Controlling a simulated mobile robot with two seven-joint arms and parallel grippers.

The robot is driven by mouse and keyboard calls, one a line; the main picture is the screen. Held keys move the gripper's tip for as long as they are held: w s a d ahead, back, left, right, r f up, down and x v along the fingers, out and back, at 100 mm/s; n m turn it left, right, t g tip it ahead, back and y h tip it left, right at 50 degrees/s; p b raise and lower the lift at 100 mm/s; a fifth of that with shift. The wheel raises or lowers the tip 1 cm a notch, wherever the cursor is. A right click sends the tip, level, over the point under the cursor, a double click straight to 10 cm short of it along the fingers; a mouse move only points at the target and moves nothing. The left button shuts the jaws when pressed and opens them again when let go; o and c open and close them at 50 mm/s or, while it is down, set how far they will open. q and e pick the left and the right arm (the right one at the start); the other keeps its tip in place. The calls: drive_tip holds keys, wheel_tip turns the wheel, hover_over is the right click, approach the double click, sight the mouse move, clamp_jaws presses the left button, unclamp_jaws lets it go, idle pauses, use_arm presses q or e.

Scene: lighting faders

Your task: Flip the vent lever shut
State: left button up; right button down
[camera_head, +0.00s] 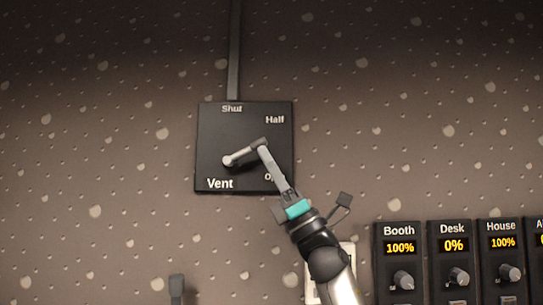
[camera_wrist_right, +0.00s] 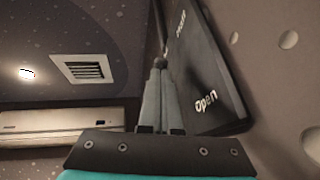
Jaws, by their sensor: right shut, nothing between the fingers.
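The black vent box (camera_head: 212,128) is on the wall, marked Shut at the top, Half at the upper right and, partly hidden, Open at the lower right. Its grey lever (camera_head: 240,157) runs from a round pale end at the left up and right, toward between Half and Open. My right gripper (camera_head: 262,147) is shut and empty, its fingertips at the lever's right end; contact is unclear. In the right wrist view the shut fingers (camera_wrist_right: 158,70) lie close beside the box face (camera_wrist_right: 205,65) with the Open label. My left gripper is not in view.
A conduit (camera_head: 234,50) runs up from the box. Fader modules marked Booth (camera_head: 398,261), Desk (camera_head: 452,257) and House (camera_head: 503,255) are at the lower right. A pale plate (camera_head: 312,284) is partly behind my right arm. A small grey post (camera_head: 176,289) shows at the bottom.

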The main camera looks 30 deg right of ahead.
sight(264, 142)
drive_tip(key=r+n+g+p, duration=0.1)
drive_tip(key=n+g+p, duration=0.1)
drive_tip(key=g, duration=0.1)
drive_tip(key=shift+r+y, duration=0.4)
drive_tip(key=shift+a+r+p, duration=0.1)
drive_tip(key=shift+r+p, duration=0.4)
drive_tip(key=shift+p, duration=0.05)
drive_tip(key=shift+w+a+r, duration=0.25)
drive_tip(key=shift+a+r, duration=0.05)
drive_tip(key=shift+r, duration=0.2)
drive_tip(key=shift+s+p+x, duration=0.2)
drive_tip(key=shift+p+x, duration=0.35)
drive_tip(key=shift+x, duration=0.55)
drive_tip(key=shift+w+a+r+p, duration=0.3)
drive_tip(key=shift+w+a+r, duration=0.2)
drive_tip(key=shift+a+r, duration=0.35)
drive_tip(key=shift+a, duration=0.1)
